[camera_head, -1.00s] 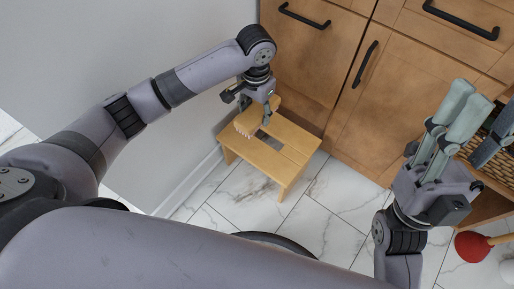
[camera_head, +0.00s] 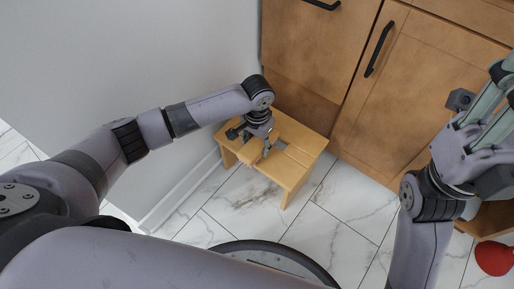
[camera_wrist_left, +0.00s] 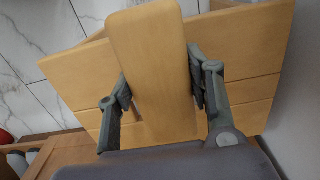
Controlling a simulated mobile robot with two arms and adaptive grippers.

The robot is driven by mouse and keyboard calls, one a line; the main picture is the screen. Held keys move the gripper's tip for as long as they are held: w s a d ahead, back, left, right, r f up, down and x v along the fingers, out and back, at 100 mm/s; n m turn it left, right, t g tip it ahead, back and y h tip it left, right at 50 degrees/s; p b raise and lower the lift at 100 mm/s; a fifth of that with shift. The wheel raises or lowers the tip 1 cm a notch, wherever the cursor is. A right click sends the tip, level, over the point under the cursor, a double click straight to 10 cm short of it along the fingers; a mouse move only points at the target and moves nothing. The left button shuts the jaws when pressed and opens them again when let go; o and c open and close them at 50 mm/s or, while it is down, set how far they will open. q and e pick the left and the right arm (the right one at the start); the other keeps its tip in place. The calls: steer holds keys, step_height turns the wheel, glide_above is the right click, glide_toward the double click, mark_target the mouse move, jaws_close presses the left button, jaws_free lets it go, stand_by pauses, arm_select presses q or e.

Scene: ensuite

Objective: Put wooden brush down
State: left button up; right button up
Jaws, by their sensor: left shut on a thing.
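My left gripper (camera_head: 265,149) is over the small wooden stool (camera_head: 305,150) by the wall. It is shut on the wooden brush (camera_head: 249,153), which the gripper partly hides in the head view. In the left wrist view the brush's smooth light-wood back (camera_wrist_left: 155,65) lies between the two fingers, with the stool top (camera_wrist_left: 75,75) behind it. The brush is close over the stool top; I cannot tell whether they touch. My right gripper (camera_head: 492,115) is at the right edge, its fingertips partly cut off, and its opening is unclear.
Wooden cabinets (camera_head: 400,100) with black handles stand behind and right of the stool. A grey wall (camera_head: 130,60) is on the left. A red plunger cup (camera_head: 495,258) is on the floor at lower right. The marble-tile floor (camera_head: 330,225) in front of the stool is clear.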

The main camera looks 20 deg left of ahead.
arm_select(q)
steer(key=shift+f, duration=0.3)
steer(key=o, duration=1)
steer(key=shift+f, duration=0.1)
steer(key=shift+o, duration=0.2)
